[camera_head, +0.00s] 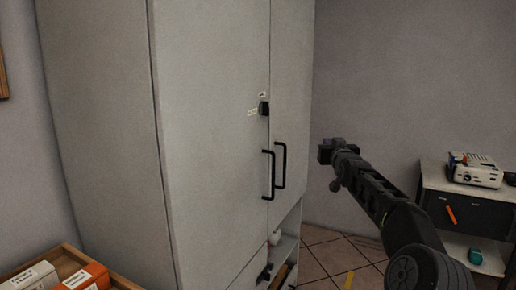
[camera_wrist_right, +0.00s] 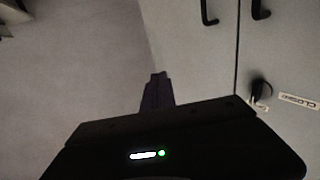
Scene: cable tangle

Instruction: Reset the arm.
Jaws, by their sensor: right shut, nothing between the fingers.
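My right arm comes in from the lower right of the head view, and its gripper (camera_head: 328,150) is raised in the air to the right of the cabinet's black handles. In the right wrist view my right gripper (camera_wrist_right: 157,82) is shut, with nothing between its fingers, in front of plain wall beside the cabinet door (camera_wrist_right: 195,45). It looks apart from the cabinet. My left gripper shows in neither view.
A tall grey cabinet (camera_head: 210,130) fills the middle, its two doors closed, with a small lock (camera_head: 264,108). A wooden tray (camera_head: 68,262) with boxes is at lower left.

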